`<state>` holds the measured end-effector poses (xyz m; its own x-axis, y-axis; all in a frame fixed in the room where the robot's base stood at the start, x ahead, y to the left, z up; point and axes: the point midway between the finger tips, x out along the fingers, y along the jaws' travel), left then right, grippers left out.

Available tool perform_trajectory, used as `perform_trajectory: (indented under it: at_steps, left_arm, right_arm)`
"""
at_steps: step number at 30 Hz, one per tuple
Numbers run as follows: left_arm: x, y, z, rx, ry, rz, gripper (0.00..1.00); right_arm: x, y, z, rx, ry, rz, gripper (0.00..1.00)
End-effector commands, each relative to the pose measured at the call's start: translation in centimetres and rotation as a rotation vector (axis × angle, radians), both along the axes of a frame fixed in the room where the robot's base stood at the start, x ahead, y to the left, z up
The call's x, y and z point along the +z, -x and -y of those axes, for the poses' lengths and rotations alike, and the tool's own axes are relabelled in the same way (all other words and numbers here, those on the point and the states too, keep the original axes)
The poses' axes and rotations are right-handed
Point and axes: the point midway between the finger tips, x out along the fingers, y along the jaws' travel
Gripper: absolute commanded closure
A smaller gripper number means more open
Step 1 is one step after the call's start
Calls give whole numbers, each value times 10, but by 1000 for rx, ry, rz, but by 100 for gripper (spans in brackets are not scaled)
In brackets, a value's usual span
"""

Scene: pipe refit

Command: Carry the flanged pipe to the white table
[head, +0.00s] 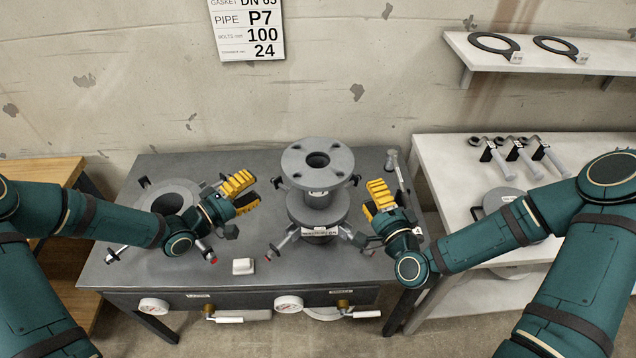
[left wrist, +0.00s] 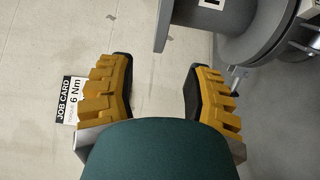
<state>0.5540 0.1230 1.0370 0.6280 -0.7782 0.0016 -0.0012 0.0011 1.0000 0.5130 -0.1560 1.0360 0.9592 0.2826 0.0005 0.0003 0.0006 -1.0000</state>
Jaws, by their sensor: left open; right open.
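The grey flanged pipe (head: 318,166) stands upright in the middle of the dark grey bench (head: 225,277). Its lower flange rests on a stand with clamps around it. My left gripper (head: 256,193) is open and empty to the left of the pipe, apart from it. My right gripper (head: 374,197) is open and empty to the right of the pipe. In the left wrist view the open fingers (left wrist: 160,85) have the wall behind them, and the flanges (left wrist: 270,25) show at top right. The white table (head: 440,180) stands at the right, partly behind my right arm.
Wrenches (head: 515,155) lie at the back of the white table, and a grey round part (head: 500,200) sits nearer, partly hidden. A second ring-shaped stand (head: 165,195) is on the bench's left. A wall shelf (head: 535,60) holds two gaskets. Gauges and valves line the bench front.

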Motion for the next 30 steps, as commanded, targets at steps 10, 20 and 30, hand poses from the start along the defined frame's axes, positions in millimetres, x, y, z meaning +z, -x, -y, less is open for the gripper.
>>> perform_trajectory:
  at_steps: [10, 20, 30]
  left_arm:
    - [0, -38, 50, -4, 1, 1, 50]
    - [0, -69, 87, -2, -1, -1, 50]
    - [0, -78, 97, 0, -1, -1, 50]
  right_arm:
    - [1, -59, -18, 2, 0, 3, 50]
    - [1, -106, -32, 0, 0, 2, 50]
    - [1, -119, -35, 0, 0, 1, 50]
